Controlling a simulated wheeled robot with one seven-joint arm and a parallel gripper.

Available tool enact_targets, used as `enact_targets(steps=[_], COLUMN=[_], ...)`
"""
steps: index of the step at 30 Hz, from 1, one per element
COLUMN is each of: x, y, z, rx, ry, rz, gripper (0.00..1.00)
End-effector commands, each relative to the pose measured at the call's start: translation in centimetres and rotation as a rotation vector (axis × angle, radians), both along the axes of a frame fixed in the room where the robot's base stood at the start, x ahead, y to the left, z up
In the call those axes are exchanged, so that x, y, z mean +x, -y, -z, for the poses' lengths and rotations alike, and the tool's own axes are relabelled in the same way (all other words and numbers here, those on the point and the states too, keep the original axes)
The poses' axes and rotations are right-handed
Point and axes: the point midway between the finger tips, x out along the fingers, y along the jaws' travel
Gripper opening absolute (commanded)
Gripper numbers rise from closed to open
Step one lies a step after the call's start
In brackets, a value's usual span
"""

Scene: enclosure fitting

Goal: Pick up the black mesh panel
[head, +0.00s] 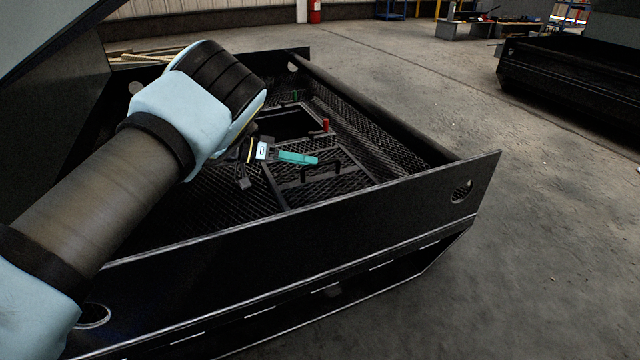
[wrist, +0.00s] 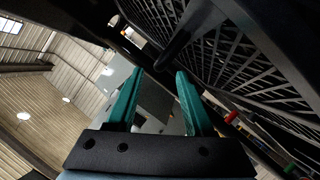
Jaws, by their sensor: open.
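The black mesh panel (head: 322,188) is a framed piece of mesh with a dark raised handle (head: 306,174). It lies inside the black enclosure (head: 400,190), behind its front wall. My gripper (head: 312,160) has teal fingers and is level with the panel's far part, over or beside the handle; the exact gap is unclear. In the wrist view the two fingers (wrist: 160,73) are apart with nothing held between them. Mesh (wrist: 245,55) with a dark bar (wrist: 185,35) fills the upper right there, close to the right finger. My arm hides the enclosure's left part.
A dark square opening (head: 284,124) lies beyond the gripper in the mesh floor. A red upright part (head: 326,125) and a green one (head: 295,96) stand near it. The enclosure's high walls surround the area. Concrete floor (head: 560,240) is clear at right; another black enclosure (head: 570,75) stands behind.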

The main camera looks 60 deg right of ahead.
Motion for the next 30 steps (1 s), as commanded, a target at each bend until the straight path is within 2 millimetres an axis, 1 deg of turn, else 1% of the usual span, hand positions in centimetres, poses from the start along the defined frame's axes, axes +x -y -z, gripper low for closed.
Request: enact_targets(steps=[1,3,9,12,18,20,30], x=[-0.6,-1.4,-3.0,-3.4,-3.4,-3.4,-3.3], y=[0.3,0.8,2.3,2.6,2.6,2.6,2.6], z=[0.8,1.3,1.8,1.7,1.6,1.6,1.6], rx=[0.000,0.000,-0.002,-0.001,-0.001,-0.001,-0.001], ry=[0.001,0.001,0.001,0.000,0.000,0.000,0.000], rz=[0.003,0.004,0.001,0.000,-0.001,-0.001,0.000], gripper=[0.52,0.52,0.52,0.52,0.52,0.47,0.08])
